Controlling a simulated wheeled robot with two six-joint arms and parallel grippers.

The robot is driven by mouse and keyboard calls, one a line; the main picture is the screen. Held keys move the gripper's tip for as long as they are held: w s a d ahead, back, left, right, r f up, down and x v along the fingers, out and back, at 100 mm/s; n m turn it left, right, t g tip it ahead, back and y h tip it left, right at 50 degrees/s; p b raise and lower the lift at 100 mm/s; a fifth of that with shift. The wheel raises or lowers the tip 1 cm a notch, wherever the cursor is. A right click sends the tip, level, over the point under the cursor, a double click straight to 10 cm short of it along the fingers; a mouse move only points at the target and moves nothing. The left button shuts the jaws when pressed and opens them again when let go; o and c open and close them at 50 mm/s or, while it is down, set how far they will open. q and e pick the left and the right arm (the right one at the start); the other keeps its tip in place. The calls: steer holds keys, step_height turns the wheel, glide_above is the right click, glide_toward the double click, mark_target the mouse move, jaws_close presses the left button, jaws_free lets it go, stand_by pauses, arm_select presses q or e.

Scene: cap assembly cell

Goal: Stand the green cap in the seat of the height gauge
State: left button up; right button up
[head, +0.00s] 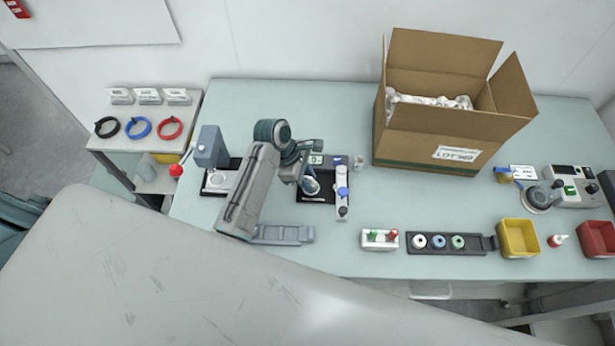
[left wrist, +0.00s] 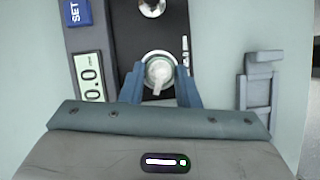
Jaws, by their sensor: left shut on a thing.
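The height gauge (head: 316,160) stands left of the table's middle, with a small display and a black base; its display also shows in the left wrist view (left wrist: 90,77). My left gripper (head: 311,183) is over the base, its blue fingers (left wrist: 160,75) shut on a pale round piece (left wrist: 158,72). A silvery round part (left wrist: 151,7) is at the top edge of the wrist view. The seat under the held piece is hidden, and I cannot tell whether they touch. A green-ringed piece (head: 458,241) lies in the dark tray. My right gripper is not in view.
A large open carton (head: 430,145) is behind right. A block with green and red pieces (head: 380,241), the dark tray (head: 480,243) and a yellow bin (head: 518,238) line the front.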

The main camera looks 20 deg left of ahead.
arm_select(q)
steer(key=shift+f, duration=0.1)
steer(key=o, duration=0.7)
steer(key=shift+o, duration=0.2)
steer(key=shift+r, duration=3.5)
